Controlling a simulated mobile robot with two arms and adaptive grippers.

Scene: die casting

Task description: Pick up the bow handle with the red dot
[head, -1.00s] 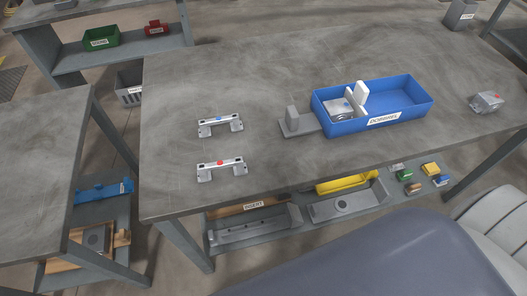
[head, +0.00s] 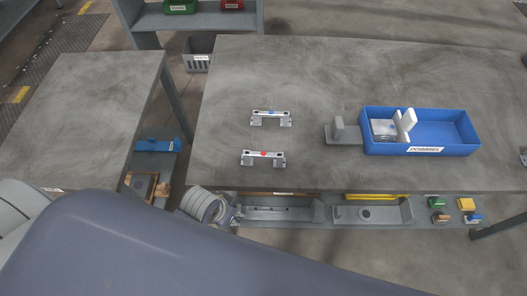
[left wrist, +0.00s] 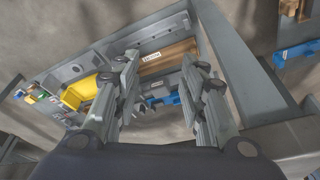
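The bow handle with the red dot (head: 249,160) is a silver bracket with two feet. It stands on the grey table (head: 225,95) near the front edge in the head view. A matching handle with a blue dot (head: 271,114) stands just behind it. My left gripper (head: 237,214) is at the table's front edge, below and left of the red-dot handle and apart from it. In the left wrist view its two fingers (left wrist: 160,62) are spread with nothing between them; that view shows the lower shelf, not the handle. My right gripper is not in view.
A blue bin (head: 440,134) with a grey part and a pale upright piece stands to the right, beside a grey fixture (head: 342,134). The lower shelf holds fixtures and a yellow item (head: 376,197). A bare side table (head: 80,110) is at left. The tabletop around the handles is clear.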

